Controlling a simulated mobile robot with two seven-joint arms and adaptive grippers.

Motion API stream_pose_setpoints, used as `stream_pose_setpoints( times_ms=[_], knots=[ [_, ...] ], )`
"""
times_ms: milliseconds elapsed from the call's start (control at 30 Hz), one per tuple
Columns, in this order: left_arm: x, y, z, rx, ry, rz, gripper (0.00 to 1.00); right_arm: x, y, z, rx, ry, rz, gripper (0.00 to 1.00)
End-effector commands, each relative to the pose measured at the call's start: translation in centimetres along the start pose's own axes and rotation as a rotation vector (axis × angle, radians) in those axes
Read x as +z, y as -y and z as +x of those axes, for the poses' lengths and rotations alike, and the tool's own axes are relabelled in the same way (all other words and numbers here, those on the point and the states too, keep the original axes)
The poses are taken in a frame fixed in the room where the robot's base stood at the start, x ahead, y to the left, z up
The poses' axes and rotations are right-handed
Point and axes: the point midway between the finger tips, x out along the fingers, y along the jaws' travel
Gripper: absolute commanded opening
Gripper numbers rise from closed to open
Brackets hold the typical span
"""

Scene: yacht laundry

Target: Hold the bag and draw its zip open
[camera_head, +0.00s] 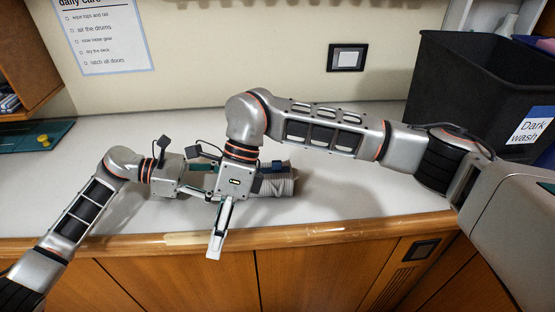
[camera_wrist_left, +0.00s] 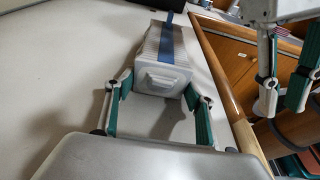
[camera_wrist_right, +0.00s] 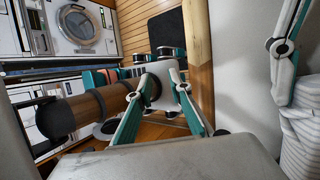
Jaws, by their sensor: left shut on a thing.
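The bag is a pale grey, ribbed pouch (camera_head: 283,184) lying on the counter, partly hidden behind my right wrist in the head view. A blue strip (camera_wrist_left: 166,42) runs along its top in the left wrist view, and a pale tab stands out on its near end. My left gripper (camera_wrist_left: 158,84) is shut on this near end, one finger on each side. My right gripper (camera_head: 217,240) is in front of the bag, over the counter's front edge, pointing down and away from the bag. Its fingers (camera_wrist_right: 162,88) are apart with nothing seen held. No zip pull can be made out clearly.
The counter (camera_head: 345,188) is clear to the right of the bag. Its wooden front edge (camera_head: 330,228) lies close below. A black bin (camera_head: 465,85) labelled "Dark wash" stands at the right. A green tray (camera_head: 30,138) lies at the far left.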

Motion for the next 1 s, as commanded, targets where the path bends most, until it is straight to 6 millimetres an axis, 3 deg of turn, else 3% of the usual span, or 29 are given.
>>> stream_pose_setpoints(
  times_ms=[33,233,400,533,733,1000],
  knots=[
    [0.0,0.0,0.0,0.001,-0.001,0.000,0.40,-0.5,1.4,-2.1,-0.074,-0.048,-0.014,0.20],
    [-0.1,0.0,0.0,0.001,-0.001,0.000,0.40,-2.4,5.4,-9.9,-0.308,-0.216,-0.039,0.20],
    [-0.1,0.0,0.0,0.001,-0.001,0.000,0.40,-3.6,7.1,-16.3,-0.466,-0.327,-0.034,0.20],
    [-0.1,0.0,0.0,0.000,-0.001,0.000,0.40,-4.1,7.6,-19.9,-0.545,-0.381,-0.024,0.20],
    [-0.1,0.0,0.0,0.000,-0.001,0.000,0.40,-4.5,7.9,-22.3,-0.599,-0.419,-0.014,0.20],
    [0.0,0.0,0.0,0.000,0.000,0.000,0.40,-5.4,9.1,-20.8,-0.599,-0.422,-0.013,0.20]
  ],
)
